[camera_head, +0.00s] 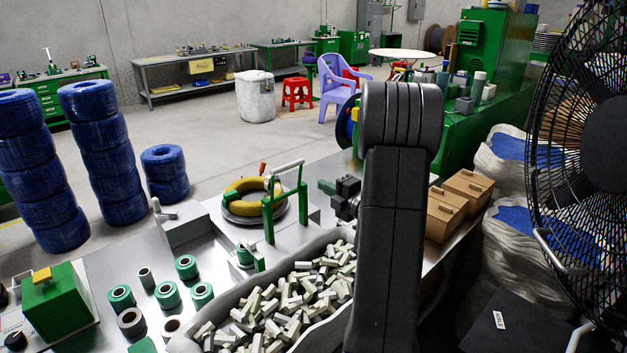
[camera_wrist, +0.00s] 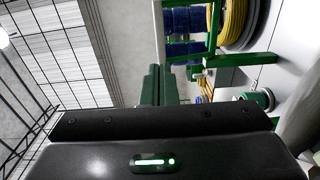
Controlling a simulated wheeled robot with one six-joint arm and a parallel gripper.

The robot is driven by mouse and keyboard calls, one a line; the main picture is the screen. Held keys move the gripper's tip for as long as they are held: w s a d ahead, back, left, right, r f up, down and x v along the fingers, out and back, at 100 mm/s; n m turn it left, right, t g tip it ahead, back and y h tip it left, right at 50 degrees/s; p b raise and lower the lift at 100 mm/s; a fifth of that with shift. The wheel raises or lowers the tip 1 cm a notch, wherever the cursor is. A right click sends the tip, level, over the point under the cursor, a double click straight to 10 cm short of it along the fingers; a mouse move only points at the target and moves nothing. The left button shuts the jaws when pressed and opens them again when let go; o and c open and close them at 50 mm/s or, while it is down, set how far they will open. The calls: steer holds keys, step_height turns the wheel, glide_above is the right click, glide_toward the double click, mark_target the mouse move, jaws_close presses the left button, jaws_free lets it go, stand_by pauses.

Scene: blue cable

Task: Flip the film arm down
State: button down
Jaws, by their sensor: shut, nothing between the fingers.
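The film arm (camera_head: 269,209) looks like a green upright frame with a white bar across its top, raised beside a yellow cable coil (camera_head: 247,186) on a round turntable. In the wrist view the green frame (camera_wrist: 214,42) is right of my fingers and the white bar (camera_wrist: 158,35) runs up just beyond the fingertips. My gripper (camera_head: 327,187) is to the right of the frame in the head view, with its green fingers together and empty. The fingers also show in the wrist view (camera_wrist: 155,75). I cannot tell whether they touch the bar.
A heap of pale blocks (camera_head: 285,301) in a sack lies in front of the frame. Green tape rolls (camera_head: 168,294) stand at left on the metal table. Brown boxes (camera_head: 442,214) and a large black fan (camera_head: 590,150) are at right. Blue coil stacks (camera_head: 105,150) stand behind.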

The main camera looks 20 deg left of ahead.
mark_target(289, 167)
steer(key=p+x, duration=0.3)
steer(key=x, duration=1)
steer(key=shift+p, duration=0.3)
steer(key=shift+s, duration=0.1)
